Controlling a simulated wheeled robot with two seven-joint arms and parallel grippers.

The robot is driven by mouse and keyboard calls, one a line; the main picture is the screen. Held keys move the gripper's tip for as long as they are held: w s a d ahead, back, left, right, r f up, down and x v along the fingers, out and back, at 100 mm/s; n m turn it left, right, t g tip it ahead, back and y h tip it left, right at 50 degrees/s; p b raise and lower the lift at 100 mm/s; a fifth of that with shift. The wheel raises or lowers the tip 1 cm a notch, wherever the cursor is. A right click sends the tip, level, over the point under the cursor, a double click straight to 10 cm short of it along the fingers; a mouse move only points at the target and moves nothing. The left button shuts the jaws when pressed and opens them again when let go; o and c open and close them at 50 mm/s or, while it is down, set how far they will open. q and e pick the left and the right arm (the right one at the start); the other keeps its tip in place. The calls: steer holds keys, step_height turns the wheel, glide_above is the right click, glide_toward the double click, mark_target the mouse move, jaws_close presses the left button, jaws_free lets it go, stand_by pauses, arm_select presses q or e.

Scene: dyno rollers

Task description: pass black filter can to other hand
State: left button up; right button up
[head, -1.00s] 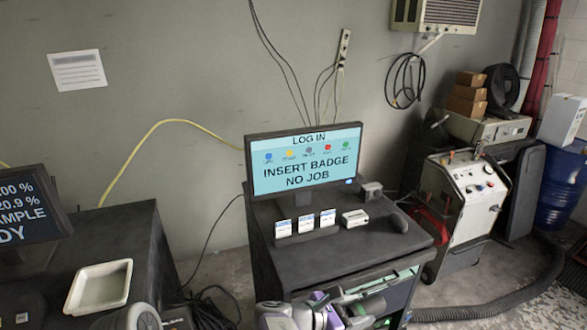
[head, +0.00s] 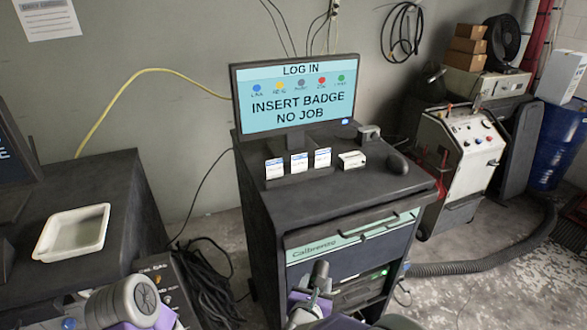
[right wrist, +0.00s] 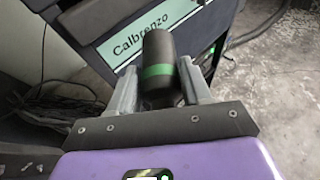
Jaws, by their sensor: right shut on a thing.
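The black filter can (right wrist: 158,60) is a dark cylinder with a green band, seen in the right wrist view. My right gripper (right wrist: 157,76) is shut on it, with one grey finger on each side of the can. In the head view, the dark can (head: 319,275) stands up at the bottom centre, in front of the cart, with part of my right gripper (head: 312,298) around its lower part. My left arm shows at the bottom left of the head view, but its gripper fingers are not in the picture.
A cart (head: 330,185) with a log-in monitor (head: 297,103), badges and a mouse stands just beyond the can. A white tray (head: 50,252) sits on the dark cabinet at left. A white machine (head: 460,160) and a hose (head: 500,258) are at right.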

arm_select(q)
steer(key=shift+o, duration=1)
steer(key=o, duration=0.4)
steer(key=w+a+r+m+t, duration=0.1)
steer(key=w+r+t, duration=0.1)
steer(key=w, duration=1.4)
steer(key=shift+a+r+m+t, duration=0.3)
steer(key=shift+r+t, duration=0.1)
steer(key=shift+r, duration=0.2)
steer(key=w+r+m+t, duration=0.1)
steer(key=w+r, duration=0.9)
steer(key=w, duration=0.2)
steer(key=s+d+r+n+g+y, duration=0.15)
steer(key=s+r, duration=0.25)
steer(key=r, duration=0.6)
steer(key=s+d+r+n+g+y, duration=0.1)
steer(key=s+d+r+n+g, duration=0.15)
steer(key=r, duration=0.75)
step_height(320, 180, down, 10)
steer(key=d, duration=0.1)
steer(key=shift+d+f, duration=0.2)
steer(key=shift+d, duration=0.05)
arm_select(e)
steer(key=s+a+f+n+y, duration=0.4)
steer(key=a+f+n+y, duration=0.3)
steer(key=a, duration=0.4)
steer(key=shift+f+n+y, duration=0.35)
steer(key=shift+n+y, duration=0.05)
steer(key=shift+y, duration=0.5)
